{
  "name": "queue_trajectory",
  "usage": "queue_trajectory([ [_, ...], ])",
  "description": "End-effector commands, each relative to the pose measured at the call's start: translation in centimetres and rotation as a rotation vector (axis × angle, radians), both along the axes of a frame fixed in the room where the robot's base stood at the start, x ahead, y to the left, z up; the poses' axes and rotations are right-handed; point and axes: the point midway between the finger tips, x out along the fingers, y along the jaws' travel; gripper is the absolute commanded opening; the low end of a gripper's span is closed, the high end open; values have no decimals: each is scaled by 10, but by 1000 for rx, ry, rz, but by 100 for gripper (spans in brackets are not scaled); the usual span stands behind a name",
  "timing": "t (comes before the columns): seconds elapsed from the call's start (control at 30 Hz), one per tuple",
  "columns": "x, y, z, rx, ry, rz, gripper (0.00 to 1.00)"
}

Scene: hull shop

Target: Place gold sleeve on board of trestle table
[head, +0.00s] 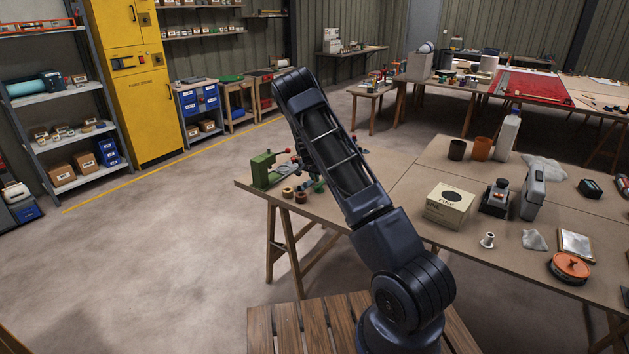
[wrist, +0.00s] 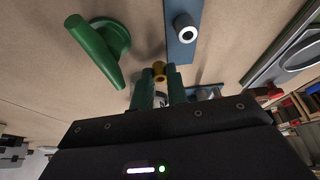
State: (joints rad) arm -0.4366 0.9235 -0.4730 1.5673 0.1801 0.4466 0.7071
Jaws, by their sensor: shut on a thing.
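The gold sleeve (wrist: 159,70) shows as a small gold ring between the teal fingertips of my gripper (wrist: 160,84) in the wrist view. My gripper is shut on it. The fingers hide much of the sleeve, and I cannot tell whether it touches the board. In the head view my arm hides most of the gripper; a bit of teal shows beside the arm, over the near trestle table. The table's brown board (head: 405,215) also fills much of the wrist view (wrist: 60,85).
A green bench tool (head: 265,170) stands at the table's left corner, with small brown rings (head: 287,192) beside it. In the wrist view a green part (wrist: 98,48) and a blue-grey bar (wrist: 181,50) bearing a grey tube (wrist: 184,27) are close by. A cardboard box (head: 449,206) stands right of my arm.

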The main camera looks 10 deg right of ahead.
Motion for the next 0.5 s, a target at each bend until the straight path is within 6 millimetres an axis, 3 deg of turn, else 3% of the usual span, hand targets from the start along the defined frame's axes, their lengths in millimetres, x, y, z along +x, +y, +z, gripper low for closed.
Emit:
queue_trajectory([
  [0.1, 0, 0, -12, -1, -1, 0, 0],
  [0.5, 0, 0, -16, -1, -1, 0, 0],
])
